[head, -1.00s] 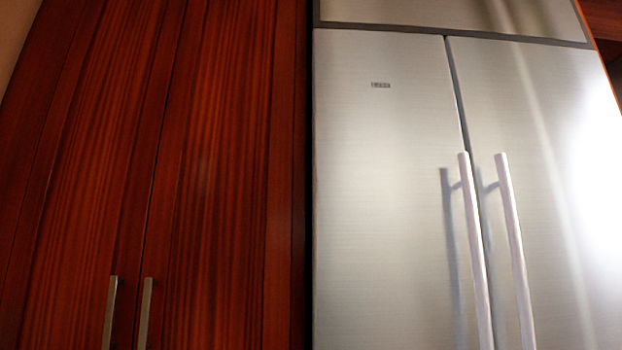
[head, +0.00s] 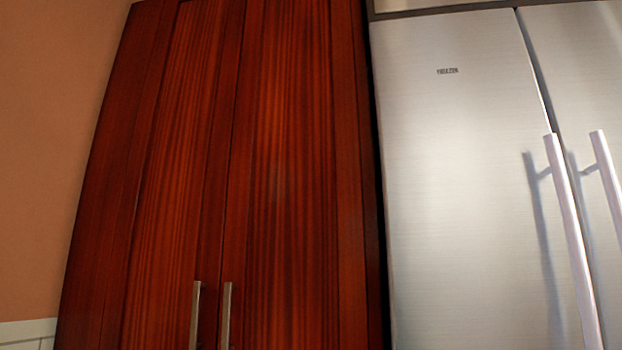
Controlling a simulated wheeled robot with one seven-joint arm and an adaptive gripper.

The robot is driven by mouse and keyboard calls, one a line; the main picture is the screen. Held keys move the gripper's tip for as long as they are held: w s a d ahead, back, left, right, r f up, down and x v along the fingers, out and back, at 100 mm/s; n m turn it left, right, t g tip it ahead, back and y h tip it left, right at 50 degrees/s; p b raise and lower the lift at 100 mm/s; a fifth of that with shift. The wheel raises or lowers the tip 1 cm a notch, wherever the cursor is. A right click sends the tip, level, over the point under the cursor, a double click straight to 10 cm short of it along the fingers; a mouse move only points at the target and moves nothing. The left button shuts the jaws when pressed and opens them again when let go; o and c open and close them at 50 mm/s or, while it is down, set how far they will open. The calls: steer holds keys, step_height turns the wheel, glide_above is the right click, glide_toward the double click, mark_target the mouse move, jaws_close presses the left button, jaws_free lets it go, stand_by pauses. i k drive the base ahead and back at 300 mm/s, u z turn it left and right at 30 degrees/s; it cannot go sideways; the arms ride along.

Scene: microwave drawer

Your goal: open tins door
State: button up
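A tall red-brown wooden cabinet (head: 285,150) with two doors fills the middle of the head view. Both doors look shut, with a thin seam between them. The left door has a vertical metal handle (head: 195,315), and the right door has a matching handle (head: 226,316). Both handles run off the bottom edge of the picture. I cannot tell from this view which door the task calls the tins door. No tins show. My gripper is not in view.
A steel fridge (head: 455,180) with two long vertical handles (head: 574,240) stands right of the cabinet. Its doors look shut. An orange wall (head: 60,130) is at the left, with a white panel (head: 28,333) low in the corner. The floor is not visible.

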mark_target(294, 277)
steer(key=z, duration=1.85)
steer(key=k, duration=1.45)
steer(key=u, duration=1.85)
steer(key=i, duration=1.05)
steer(key=u, duration=0.05)
